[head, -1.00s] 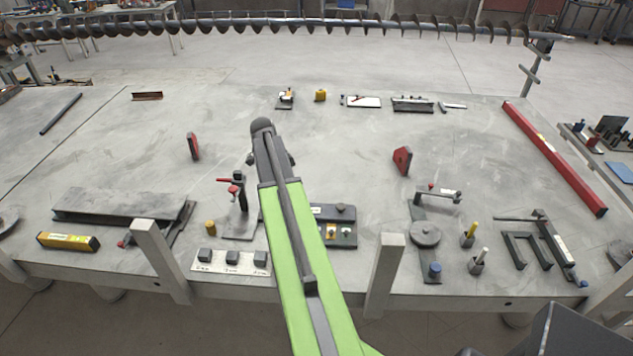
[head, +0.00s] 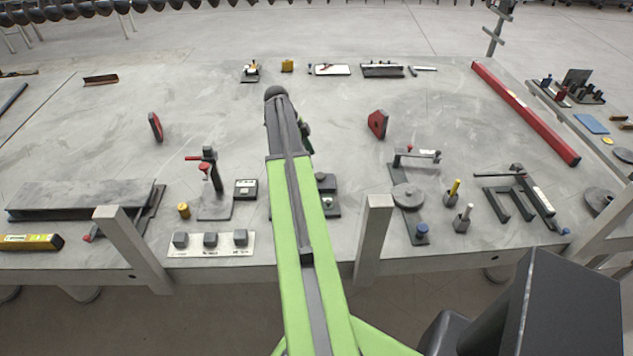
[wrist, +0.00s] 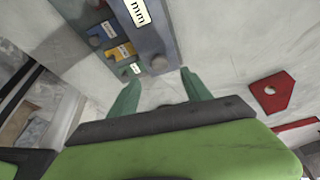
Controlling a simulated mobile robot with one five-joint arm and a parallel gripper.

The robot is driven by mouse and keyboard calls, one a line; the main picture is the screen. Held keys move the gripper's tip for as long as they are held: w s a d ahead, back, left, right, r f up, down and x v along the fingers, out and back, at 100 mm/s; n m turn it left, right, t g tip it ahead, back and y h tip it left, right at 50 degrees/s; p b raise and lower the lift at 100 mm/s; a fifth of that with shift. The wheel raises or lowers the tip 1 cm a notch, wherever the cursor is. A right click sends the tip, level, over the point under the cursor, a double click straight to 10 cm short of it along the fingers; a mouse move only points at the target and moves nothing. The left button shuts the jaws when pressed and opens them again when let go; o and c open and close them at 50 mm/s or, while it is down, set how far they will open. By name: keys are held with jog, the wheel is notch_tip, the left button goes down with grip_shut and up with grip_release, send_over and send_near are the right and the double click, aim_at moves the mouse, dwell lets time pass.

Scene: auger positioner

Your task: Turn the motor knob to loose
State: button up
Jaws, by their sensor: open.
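A control panel (head: 247,189) lies on the bench, with its middle hidden behind my arm. In the wrist view the panel (wrist: 97,28) is at the upper left, with a blue block, a yellow block and a small white label. A grey bar (wrist: 146,38) beside them bears an "mm" label and a round grey knob (wrist: 158,64). I cannot read which knob is the motor knob. My gripper (wrist: 160,76) is open and empty, with the bar's end in view between its green fingers.
A red clamp stand (head: 208,175) and a strip with grey blocks (head: 211,246) stand left of the arm. A red hexagonal piece (head: 377,124) is to the right, also in the wrist view (wrist: 271,94). A round grey disc fixture (head: 407,196) stands right. The bench middle is fairly clear.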

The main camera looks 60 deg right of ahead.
aim_at(319, 175)
jog(key=b+x, duration=0.5)
jog(key=x, duration=0.3)
jog(key=shift+b, duration=0.4)
jog(key=shift+s+f, duration=0.1)
jog(key=shift+f, duration=0.05)
grip_shut()
